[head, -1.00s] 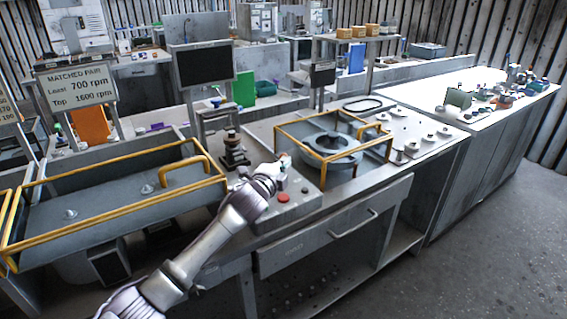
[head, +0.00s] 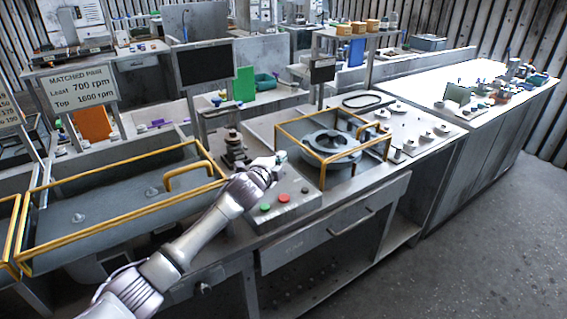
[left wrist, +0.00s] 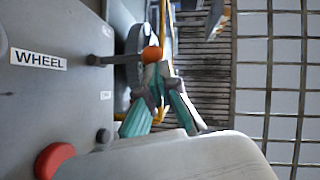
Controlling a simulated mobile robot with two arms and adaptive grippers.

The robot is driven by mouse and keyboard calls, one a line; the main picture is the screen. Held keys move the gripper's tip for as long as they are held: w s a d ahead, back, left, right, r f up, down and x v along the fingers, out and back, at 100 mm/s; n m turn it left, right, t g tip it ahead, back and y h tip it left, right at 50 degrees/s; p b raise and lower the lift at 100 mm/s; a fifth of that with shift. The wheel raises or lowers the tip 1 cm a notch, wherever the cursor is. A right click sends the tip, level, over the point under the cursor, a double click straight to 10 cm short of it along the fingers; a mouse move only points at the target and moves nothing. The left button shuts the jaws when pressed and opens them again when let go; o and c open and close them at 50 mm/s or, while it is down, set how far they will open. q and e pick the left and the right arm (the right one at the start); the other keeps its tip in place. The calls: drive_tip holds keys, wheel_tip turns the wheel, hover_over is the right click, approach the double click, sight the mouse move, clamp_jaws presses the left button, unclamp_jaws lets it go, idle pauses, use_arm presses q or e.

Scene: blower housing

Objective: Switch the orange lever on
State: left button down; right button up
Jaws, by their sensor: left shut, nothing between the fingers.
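The lever's orange knob (left wrist: 152,55) shows in the left wrist view, at the end of a dark stem that sticks out from a grey panel (left wrist: 50,105). My left gripper (left wrist: 153,72), with teal fingers, is shut and empty. Its fingertips are right at the knob; I cannot tell whether they touch it. In the head view my left gripper (head: 279,157) is over the back of the control box (head: 300,203) and hides the lever there. My right gripper is not in view.
A red button (head: 284,198) and a green button (head: 265,207) sit at the box's front. A "WHEEL" label (left wrist: 38,60) is on the panel. A yellow-railed blower housing (head: 333,150) stands to the right, a yellow-railed tray (head: 120,205) to the left.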

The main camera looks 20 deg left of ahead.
use_arm(q)
drive_tip(key=shift+d+r, duration=0.1)
drive_tip(key=shift+r, duration=0.35)
wheel_tip(320, 180, up, 9)
